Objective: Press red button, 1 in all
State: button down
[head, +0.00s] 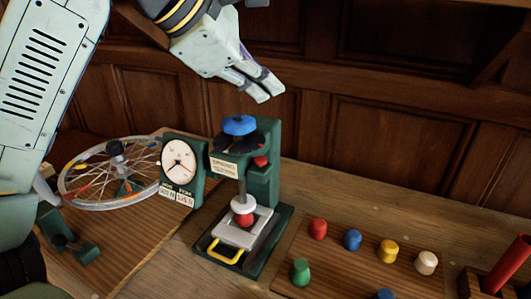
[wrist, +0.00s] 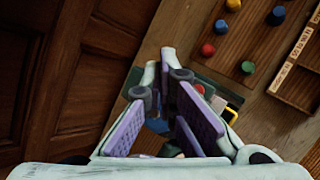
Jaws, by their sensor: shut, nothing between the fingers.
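A green press (head: 262,185) stands on the bench, with a blue knob (head: 239,125) on top. A red piece (head: 243,219) sits under its white ram pad, above a pale tray with a yellow handle (head: 226,252). A small red part (head: 261,161) shows on the press's right side. A separate red knob-like piece (head: 317,229) stands on the wooden board to the right; it also shows in the wrist view (wrist: 208,50). Which is the red button I cannot tell. My gripper (head: 269,91) is shut and empty, above and behind the blue knob, apart from it.
A dial gauge (head: 179,162) and a spoked wheel (head: 118,170) stand left of the press. Blue (head: 352,240), yellow (head: 388,251), white (head: 426,263) and green (head: 300,271) pieces stand on the right board. A red rod (head: 510,265) tilts at far right. Wood panelling rises behind.

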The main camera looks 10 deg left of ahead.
jog(key=shift+s, duration=0.1)
jog(key=b, duration=0.3)
send_over(262, 161)
notch_tip(262, 161, down, 8)
jog(key=shift+r, duration=0.25)
jog(key=shift+f+b, duration=0.45)
jog(key=shift+f, duration=0.2)
jog(key=shift+f, duration=0.1)
dwell(0.8)
jog(key=shift+f+b, duration=0.3)
jog(key=shift+b, duration=0.1)
jog(key=shift+f+b, duration=0.45)
dwell(0.4)
jog(key=shift+r, duration=0.1)
dwell(0.4)
jog(key=shift+r+p, duration=0.65)
jog(key=shift+r, duration=0.15)
